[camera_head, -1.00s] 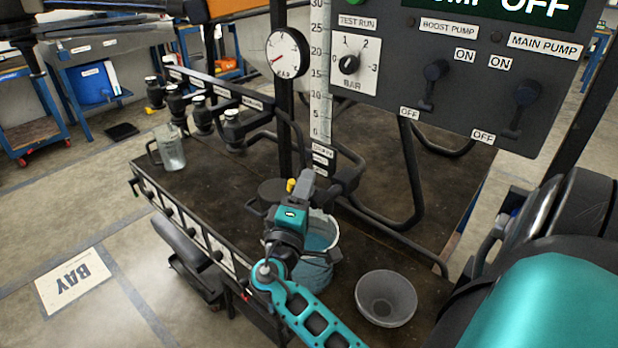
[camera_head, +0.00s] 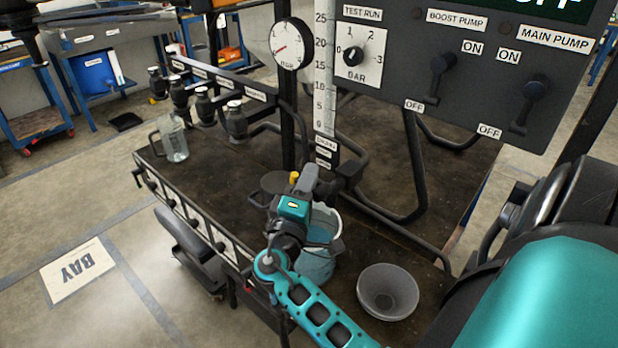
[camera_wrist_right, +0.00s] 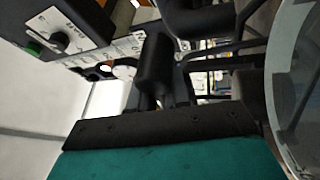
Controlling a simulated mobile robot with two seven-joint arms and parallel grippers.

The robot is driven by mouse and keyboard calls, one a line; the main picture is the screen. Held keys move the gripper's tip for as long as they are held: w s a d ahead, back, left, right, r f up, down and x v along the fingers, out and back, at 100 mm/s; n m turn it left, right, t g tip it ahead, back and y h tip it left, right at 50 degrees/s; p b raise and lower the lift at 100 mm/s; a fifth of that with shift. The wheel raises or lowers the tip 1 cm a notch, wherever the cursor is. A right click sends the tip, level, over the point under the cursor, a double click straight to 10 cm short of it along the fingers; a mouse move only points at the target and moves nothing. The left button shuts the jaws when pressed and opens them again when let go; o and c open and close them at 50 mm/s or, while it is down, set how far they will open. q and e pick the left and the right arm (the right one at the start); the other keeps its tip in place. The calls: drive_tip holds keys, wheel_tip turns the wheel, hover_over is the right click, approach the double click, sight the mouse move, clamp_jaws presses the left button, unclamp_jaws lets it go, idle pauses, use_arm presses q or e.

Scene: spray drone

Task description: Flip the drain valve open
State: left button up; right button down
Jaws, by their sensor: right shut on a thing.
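My right gripper (camera_head: 304,184) is at the foot of the sight gauge, above and partly in front of a pale bucket (camera_head: 318,263) holding bluish liquid. In the right wrist view its dark fingers (camera_wrist_right: 163,98) are shut on a dark cylindrical grip (camera_wrist_right: 155,62), which appears to be the drain valve's handle. In the head view a grey piece (camera_head: 308,177) and a small yellow piece (camera_head: 294,178) show at the fingertips. The gripper hides most of the valve, so I cannot tell its position. My left gripper is not in view.
The gauge scale (camera_head: 324,90) and small labels (camera_head: 325,153) stand behind the gripper. The pump control panel (camera_head: 455,70) hangs at upper right. A grey bowl (camera_head: 387,292) is right of the bucket; a clear jug (camera_head: 174,138) is at the bench's far left.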

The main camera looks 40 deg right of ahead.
drive_tip(key=n+p, duration=0.1)
drive_tip(key=n+y, duration=0.1)
drive_tip(key=shift+f+n+p, duration=0.35)
drive_tip(key=shift+f+n, duration=0.05)
drive_tip(key=c, duration=1.2)
unclamp_jaws()
